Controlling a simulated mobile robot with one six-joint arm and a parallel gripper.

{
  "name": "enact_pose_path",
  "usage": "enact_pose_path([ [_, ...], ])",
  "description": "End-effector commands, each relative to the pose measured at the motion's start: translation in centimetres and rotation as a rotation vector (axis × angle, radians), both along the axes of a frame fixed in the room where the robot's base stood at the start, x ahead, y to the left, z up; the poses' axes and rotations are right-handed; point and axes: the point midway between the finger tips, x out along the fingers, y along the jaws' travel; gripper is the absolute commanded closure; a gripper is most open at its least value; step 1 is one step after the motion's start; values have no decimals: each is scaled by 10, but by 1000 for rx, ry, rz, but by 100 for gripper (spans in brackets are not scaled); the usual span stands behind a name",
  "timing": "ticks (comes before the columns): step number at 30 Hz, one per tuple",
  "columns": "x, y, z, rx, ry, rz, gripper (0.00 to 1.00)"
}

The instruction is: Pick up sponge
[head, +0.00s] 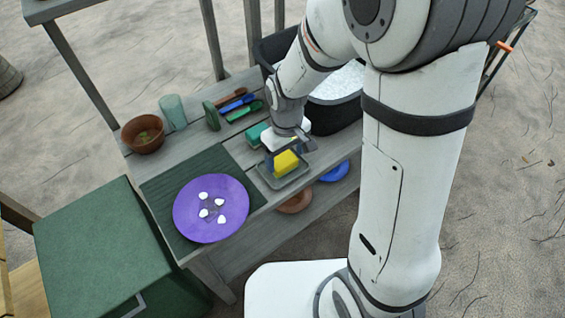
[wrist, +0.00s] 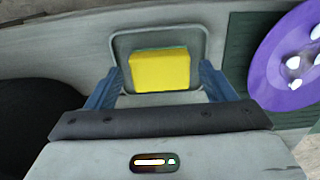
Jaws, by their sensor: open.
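The sponge (head: 286,162) is yellow with a thin green layer and sits in a shallow grey tray (head: 268,180) on the bench. In the wrist view the sponge (wrist: 160,71) lies ahead of my gripper (wrist: 160,88), between the lines of its two blue fingers. The fingers are apart, one on each side of the sponge. The grey tray's rim (wrist: 158,31) shows around it. In the head view my gripper (head: 284,148) is right at the sponge and partly covers the tray; whether the fingers touch the sponge cannot be told.
A purple plate (head: 236,207) with several white pebbles lies on a dark green mat (head: 170,190) to the left. A green block (head: 258,134) and a black basin (head: 335,117) are close behind my gripper. A brown bowl (head: 143,143) and a cup (head: 173,110) stand further left.

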Motion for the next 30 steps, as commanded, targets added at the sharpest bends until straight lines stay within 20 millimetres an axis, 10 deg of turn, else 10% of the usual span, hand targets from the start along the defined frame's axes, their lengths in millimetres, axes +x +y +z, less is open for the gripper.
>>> enact_pose_path([
  [15,1,0,-36,-1,1,-2,24],
  [30,1,0,-36,0,0,-3,60],
])
